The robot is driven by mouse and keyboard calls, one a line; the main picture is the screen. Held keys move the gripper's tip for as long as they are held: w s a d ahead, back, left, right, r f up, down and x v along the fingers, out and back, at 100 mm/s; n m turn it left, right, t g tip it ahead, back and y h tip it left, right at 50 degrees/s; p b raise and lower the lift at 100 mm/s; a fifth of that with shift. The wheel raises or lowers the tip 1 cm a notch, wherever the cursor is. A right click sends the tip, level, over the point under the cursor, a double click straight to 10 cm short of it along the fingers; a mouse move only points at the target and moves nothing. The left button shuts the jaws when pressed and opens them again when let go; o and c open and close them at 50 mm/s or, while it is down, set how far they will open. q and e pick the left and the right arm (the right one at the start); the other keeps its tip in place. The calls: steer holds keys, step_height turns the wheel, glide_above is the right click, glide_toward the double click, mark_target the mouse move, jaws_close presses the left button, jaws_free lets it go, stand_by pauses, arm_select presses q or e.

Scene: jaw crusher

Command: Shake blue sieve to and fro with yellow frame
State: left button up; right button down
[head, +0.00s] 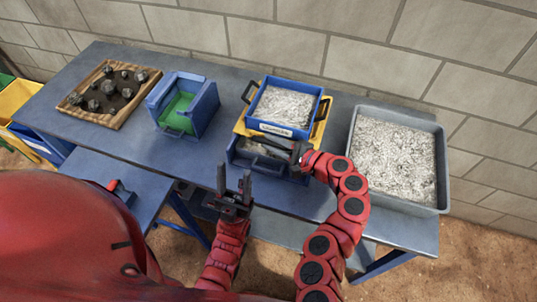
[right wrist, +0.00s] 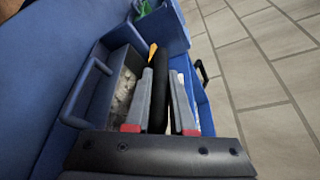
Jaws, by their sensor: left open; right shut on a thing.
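The blue sieve (head: 287,105), full of pale grey crushed material, sits on the yellow frame (head: 240,125). Both are above a blue bin (head: 240,158) with an open front compartment. My right gripper (head: 297,150) is at the near side of the sieve, shut on a black bar. In the right wrist view this bar (right wrist: 160,85) lies between the fingers, with a bit of yellow at its far end; it appears to be the frame's front handle. My left gripper (head: 234,192) is open and empty, in front of the table edge, apart from the bin.
A large grey tray (head: 441,165) of crushed material stands at the right. A blue box (head: 205,103) with green inside stands left of the sieve. A wooden tray (head: 126,118) with dark rocks is at the far left. A brick wall (head: 300,45) is behind.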

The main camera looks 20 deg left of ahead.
steer(key=shift+s, duration=0.1)
steer(key=c, duration=0.8)
jaws_free()
steer(key=shift+o, duration=0.2)
steer(key=p+v, duration=0.2)
steer(key=v, duration=1.5)
steer(key=shift+d, duration=0.2)
steer(key=shift+r, duration=0.1)
